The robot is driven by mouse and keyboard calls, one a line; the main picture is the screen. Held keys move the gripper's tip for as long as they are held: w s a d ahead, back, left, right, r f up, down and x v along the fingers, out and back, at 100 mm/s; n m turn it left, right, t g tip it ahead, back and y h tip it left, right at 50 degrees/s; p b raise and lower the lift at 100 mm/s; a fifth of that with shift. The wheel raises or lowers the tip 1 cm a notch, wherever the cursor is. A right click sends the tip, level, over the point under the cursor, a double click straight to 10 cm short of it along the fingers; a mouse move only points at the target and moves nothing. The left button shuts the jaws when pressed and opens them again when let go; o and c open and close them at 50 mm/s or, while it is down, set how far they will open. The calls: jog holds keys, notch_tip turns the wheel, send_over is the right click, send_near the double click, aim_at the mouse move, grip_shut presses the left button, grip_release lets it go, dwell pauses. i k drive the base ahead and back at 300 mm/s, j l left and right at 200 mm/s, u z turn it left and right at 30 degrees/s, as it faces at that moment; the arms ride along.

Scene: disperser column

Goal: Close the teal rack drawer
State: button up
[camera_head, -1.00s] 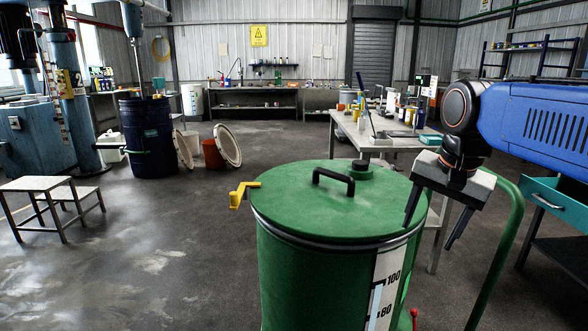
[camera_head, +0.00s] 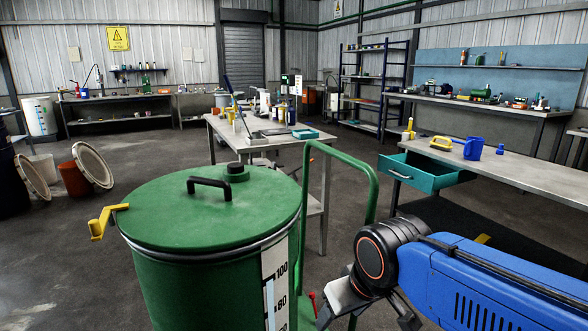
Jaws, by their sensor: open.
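The teal drawer (camera_head: 440,180) sits under the grey workbench (camera_head: 545,172) at the right. It is pulled out, with its open top and inside showing and a pale bar handle (camera_head: 400,174) on its front. My gripper (camera_head: 362,316) is at the bottom of the view, right of the green drum, with its fingers spread and pointing down. Nothing shows between them. It is well apart from the drawer, nearer to the camera. The fingertips are partly cut off by the frame's lower edge.
A green lidded drum (camera_head: 205,240) with a green tube handle (camera_head: 340,160) fills the near left. A table (camera_head: 225,132) with bottles stands in the middle. A yellow tool (camera_head: 440,143) and a blue jug (camera_head: 473,148) are on the workbench. Floor shows between table and bench.

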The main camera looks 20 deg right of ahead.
aim_at(428, 175)
jog(key=z, duration=1.25)
